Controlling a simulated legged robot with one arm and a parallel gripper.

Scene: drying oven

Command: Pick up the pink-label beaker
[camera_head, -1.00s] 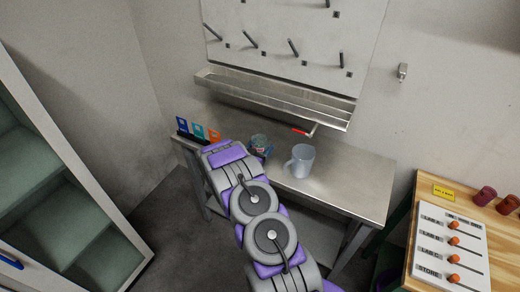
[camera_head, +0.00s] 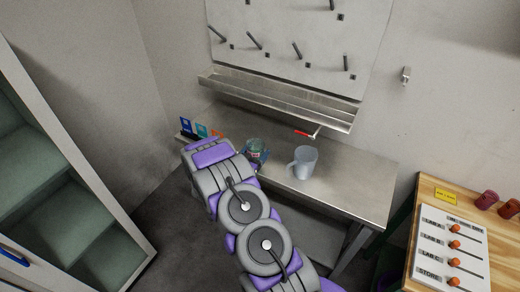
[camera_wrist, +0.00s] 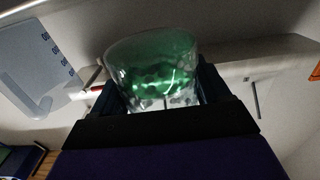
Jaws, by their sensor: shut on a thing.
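A small clear glass beaker (camera_head: 256,149) with a green tint is at my gripper, above the metal bench, left of the pitcher. The beaker (camera_wrist: 155,70) fills the middle of the wrist view, between the two dark fingers of my gripper (camera_wrist: 160,92), which is shut on it. It looks roughly upright in the head view. I cannot make out a pink label clearly on it. My arm hides most of the gripper in the head view.
A translucent pitcher (camera_head: 304,163) stands on the metal bench (camera_head: 362,185), close right of the beaker. A red-handled tool (camera_head: 304,133) lies behind. Coloured cards (camera_head: 201,131) stand at the bench's left end. A trough (camera_head: 280,101) and pegboard are behind. The bench's right side is clear.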

